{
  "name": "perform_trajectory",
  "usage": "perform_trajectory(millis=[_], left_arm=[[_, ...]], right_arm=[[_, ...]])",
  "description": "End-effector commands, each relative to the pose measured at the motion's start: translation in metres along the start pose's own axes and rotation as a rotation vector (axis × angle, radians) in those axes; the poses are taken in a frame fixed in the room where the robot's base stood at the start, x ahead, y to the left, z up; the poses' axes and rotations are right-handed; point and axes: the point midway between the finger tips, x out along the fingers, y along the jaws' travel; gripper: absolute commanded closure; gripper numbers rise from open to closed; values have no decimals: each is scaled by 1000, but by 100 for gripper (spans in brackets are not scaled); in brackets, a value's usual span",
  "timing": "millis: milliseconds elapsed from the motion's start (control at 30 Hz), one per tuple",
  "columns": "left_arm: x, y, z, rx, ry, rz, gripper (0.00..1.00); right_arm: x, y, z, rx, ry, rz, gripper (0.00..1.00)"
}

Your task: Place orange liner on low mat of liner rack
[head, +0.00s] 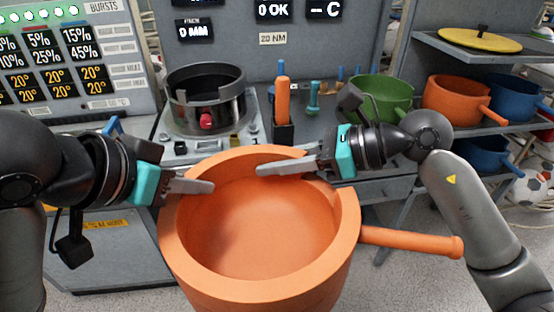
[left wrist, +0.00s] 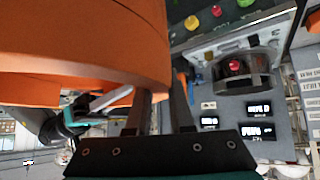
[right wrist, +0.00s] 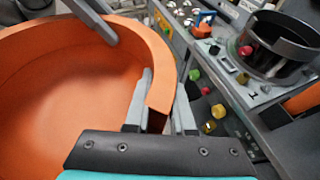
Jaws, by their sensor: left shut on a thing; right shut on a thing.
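A large orange liner (head: 258,235), a pan with a straight side handle (head: 412,241), fills the middle of the head view, upright and empty. My left gripper (head: 203,187) is shut on its rim at the left back. My right gripper (head: 292,167) is shut on its rim at the back right. In the right wrist view the liner wall (right wrist: 160,85) runs between the right fingers (right wrist: 160,100). In the left wrist view the liner (left wrist: 85,50) hides part of the left fingers (left wrist: 162,108). The liner rack (head: 480,50) stands at the right; its low mat cannot be made out.
The rack's upper shelf holds a yellow lid (head: 480,40). Below are a smaller-looking orange liner (head: 452,98), blue liners (head: 515,97) and a green liner (head: 384,98) to their left. The press bench with a dark metal ring (head: 205,95) and upright tools (head: 283,100) lies behind.

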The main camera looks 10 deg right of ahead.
Motion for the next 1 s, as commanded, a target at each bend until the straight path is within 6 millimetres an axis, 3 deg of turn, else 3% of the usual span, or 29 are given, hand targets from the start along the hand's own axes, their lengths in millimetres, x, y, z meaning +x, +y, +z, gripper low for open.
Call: perform_trajectory(millis=[333, 367, 633, 1000], left_arm=[[-1, 1, 0, 5, 0, 2, 100], [-1, 1, 0, 6, 0, 2, 78], [-1, 0, 0, 3, -1, 1, 47], [-2, 0, -2, 1, 1, 0, 45]], right_arm=[[-2, -7, -1, 4, 3, -20, 100], [-3, -7, 1, 6, -3, -21, 100], [-2, -4, 1, 4, -3, -12, 100], [-1, -2, 1, 3, -4, -7, 100]])
